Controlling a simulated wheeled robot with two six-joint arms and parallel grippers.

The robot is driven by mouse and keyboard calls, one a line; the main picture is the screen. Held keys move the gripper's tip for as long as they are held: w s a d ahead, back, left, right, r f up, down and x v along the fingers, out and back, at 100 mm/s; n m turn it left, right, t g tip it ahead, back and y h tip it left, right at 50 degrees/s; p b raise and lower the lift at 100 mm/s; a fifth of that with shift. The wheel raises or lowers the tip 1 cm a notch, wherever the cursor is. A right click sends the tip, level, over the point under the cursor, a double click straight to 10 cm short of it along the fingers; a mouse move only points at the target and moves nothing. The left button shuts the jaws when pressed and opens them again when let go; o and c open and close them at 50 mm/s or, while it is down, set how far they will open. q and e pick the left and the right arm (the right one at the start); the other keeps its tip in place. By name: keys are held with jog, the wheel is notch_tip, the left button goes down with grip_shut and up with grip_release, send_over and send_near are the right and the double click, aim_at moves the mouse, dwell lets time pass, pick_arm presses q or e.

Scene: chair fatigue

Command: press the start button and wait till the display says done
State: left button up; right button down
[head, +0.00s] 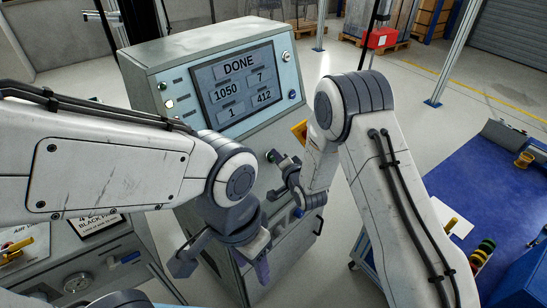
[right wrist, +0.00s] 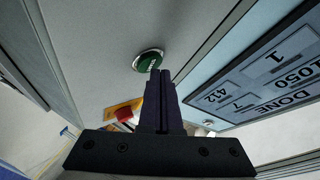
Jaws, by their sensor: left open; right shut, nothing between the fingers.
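The display (head: 240,87) on the grey control cabinet reads DONE, with 1050, 7, 1 and 412 below; it also shows upside down in the right wrist view (right wrist: 270,75). The green start button (right wrist: 148,60) is on the cabinet face. My right gripper (right wrist: 157,74) is shut and empty, its dark fingertips at the button's lower edge; I cannot tell whether they touch it. In the head view my right gripper (head: 277,160) points at the cabinet front below the display. My left gripper (head: 225,265) is open and empty, low in front of the cabinet.
A red button (right wrist: 123,114) on a yellow plate is beside the green one. A lower machine (head: 90,260) with knobs stands at the left. A blue mat or bench top (head: 490,195) is at the right. Open floor (head: 320,65) lies behind.

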jog(key=shift+w+a+f+b, duration=0.15)
jog(key=shift+f+b, duration=0.15)
jog(key=shift+b, duration=0.1)
dwell(0.5)
jog(key=shift+r, duration=0.1)
jog(key=shift+s+d+r+p, duration=0.3)
jog(key=shift+r+p, duration=0.1)
jog(key=shift+r, duration=0.2)
dwell(0.3)
jog(key=r+p, duration=0.1)
jog(key=s+d+r, duration=0.1)
jog(key=d+r+p, duration=0.1)
jog(key=r, duration=0.1)
jog(key=shift+s+r+p, duration=0.1)
jog(key=shift+s+p, duration=0.25)
jog(key=shift+s, duration=0.05)
dwell(0.6)
